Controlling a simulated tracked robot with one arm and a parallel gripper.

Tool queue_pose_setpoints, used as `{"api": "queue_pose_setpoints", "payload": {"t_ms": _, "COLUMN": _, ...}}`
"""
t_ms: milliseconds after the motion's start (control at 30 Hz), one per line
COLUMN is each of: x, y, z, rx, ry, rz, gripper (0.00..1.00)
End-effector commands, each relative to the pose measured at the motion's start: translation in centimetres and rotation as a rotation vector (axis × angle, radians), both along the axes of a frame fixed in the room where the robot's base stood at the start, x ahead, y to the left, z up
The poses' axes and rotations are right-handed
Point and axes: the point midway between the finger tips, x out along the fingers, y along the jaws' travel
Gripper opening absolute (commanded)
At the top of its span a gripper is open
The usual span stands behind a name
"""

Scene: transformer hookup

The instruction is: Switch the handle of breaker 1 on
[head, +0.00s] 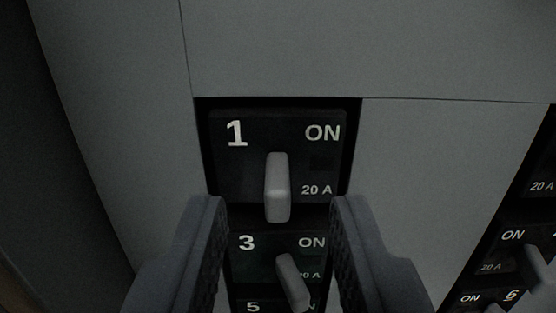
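Breaker 1 (230,178) is a black block at the top of the column, marked "1", "ON" and "20 A". Its light grey handle (277,188) sticks out near the middle and looks upright, pointing toward me. My gripper (277,212) is open, with one dark finger to the left and one to the right of the column. The handle of breaker 1 lies between the fingers in the picture, and neither finger touches it. The fingers partly cover the sides of the column below breaker 1.
Breaker 3 (255,268) sits just below, with its handle (292,281) tilted. Breaker 5 (253,306) shows at the bottom edge. Grey panel plates (430,180) surround the column. A second breaker column (513,255) with handles stands at the right edge.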

Motion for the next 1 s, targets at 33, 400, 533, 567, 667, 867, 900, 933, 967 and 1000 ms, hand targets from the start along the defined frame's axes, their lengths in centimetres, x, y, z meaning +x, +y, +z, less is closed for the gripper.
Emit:
{"api": "queue_pose_setpoints", "payload": {"t_ms": 33, "x": 0.5, "y": 0.0, "z": 0.1, "rx": 0.000, "ry": 0.000, "rz": 0.001, "gripper": 0.31}}
{"api": "queue_pose_setpoints", "payload": {"t_ms": 400, "x": 1.9, "y": 0.1, "z": 0.0, "rx": 0.000, "ry": 0.000, "rz": 0.001, "gripper": 0.31}}
{"api": "queue_pose_setpoints", "payload": {"t_ms": 533, "x": 1.9, "y": 0.1, "z": 0.0, "rx": 0.000, "ry": 0.000, "rz": 0.001, "gripper": 0.31}}
{"api": "queue_pose_setpoints", "payload": {"t_ms": 567, "x": 1.9, "y": 0.1, "z": 0.0, "rx": 0.000, "ry": 0.000, "rz": 0.001, "gripper": 0.31}}
{"api": "queue_pose_setpoints", "payload": {"t_ms": 667, "x": 1.9, "y": 0.1, "z": 0.0, "rx": 0.000, "ry": 0.000, "rz": 0.001, "gripper": 0.14}}
{"api": "queue_pose_setpoints", "payload": {"t_ms": 867, "x": 1.9, "y": 0.1, "z": 0.0, "rx": 0.000, "ry": 0.000, "rz": 0.002, "gripper": 0.00}}
{"api": "queue_pose_setpoints", "payload": {"t_ms": 900, "x": 1.9, "y": 0.1, "z": 0.0, "rx": 0.000, "ry": -0.001, "rz": 0.003, "gripper": 0.00}}
{"api": "queue_pose_setpoints", "payload": {"t_ms": 933, "x": 1.9, "y": 0.1, "z": 0.0, "rx": 0.001, "ry": -0.001, "rz": 0.004, "gripper": 0.00}}
{"api": "queue_pose_setpoints", "payload": {"t_ms": 967, "x": 2.0, "y": 0.1, "z": 0.0, "rx": 0.002, "ry": -0.002, "rz": 0.007, "gripper": 0.00}}
{"api": "queue_pose_setpoints", "payload": {"t_ms": 1000, "x": 2.0, "y": 0.0, "z": -0.1, "rx": 0.003, "ry": -0.004, "rz": 0.013, "gripper": 0.00}}
